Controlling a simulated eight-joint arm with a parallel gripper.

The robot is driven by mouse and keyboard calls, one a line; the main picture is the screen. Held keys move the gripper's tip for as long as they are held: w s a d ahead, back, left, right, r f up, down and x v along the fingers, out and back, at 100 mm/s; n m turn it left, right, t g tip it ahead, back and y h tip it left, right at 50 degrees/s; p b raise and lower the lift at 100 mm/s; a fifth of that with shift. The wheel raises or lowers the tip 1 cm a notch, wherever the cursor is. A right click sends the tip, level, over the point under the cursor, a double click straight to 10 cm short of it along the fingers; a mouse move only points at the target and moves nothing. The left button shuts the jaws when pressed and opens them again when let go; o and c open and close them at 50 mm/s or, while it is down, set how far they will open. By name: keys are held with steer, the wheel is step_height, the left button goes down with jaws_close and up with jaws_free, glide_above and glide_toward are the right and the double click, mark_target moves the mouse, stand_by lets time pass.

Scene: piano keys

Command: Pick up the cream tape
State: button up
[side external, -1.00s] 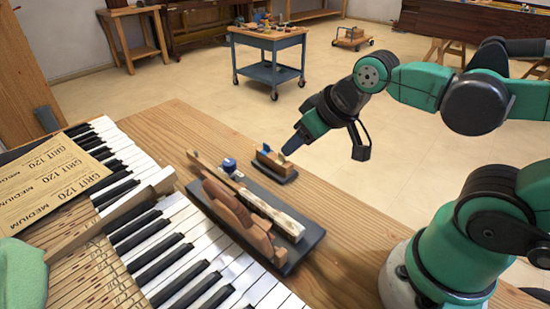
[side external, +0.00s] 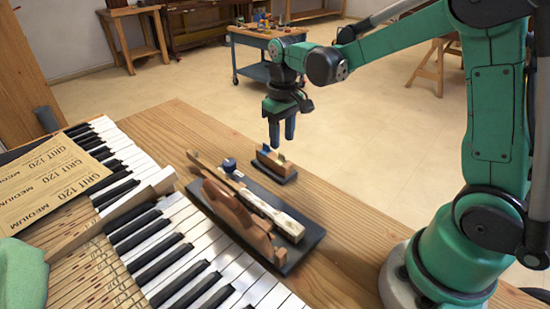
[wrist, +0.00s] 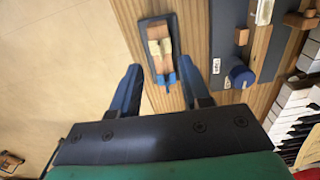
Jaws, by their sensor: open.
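A small cream piece, which looks like the cream tape (wrist: 160,47), sits on a wooden block (wrist: 163,63) in a small dark tray in the wrist view. A blue piece (wrist: 166,79) is beside it at the block's near end. The same block shows in the side view (side external: 273,163), where the cream piece is too small to make out surely. My gripper (side external: 282,130) points down, open and empty, above and just behind the small tray. In the wrist view its fingertips (wrist: 160,72) are apart, with the blue end between them and the cream piece a little beyond.
A larger dark tray (side external: 312,235) nearby holds wooden pieces, a long whitish strip (side external: 272,213) and a blue round item (side external: 229,164). Piano keys (side external: 190,240) and sandpaper sheets (side external: 50,170) lie to the left. The bench right of the trays is bare wood.

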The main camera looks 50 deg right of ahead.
mark_target(282, 158)
steer(key=shift+f, duration=2.1)
jaws_close()
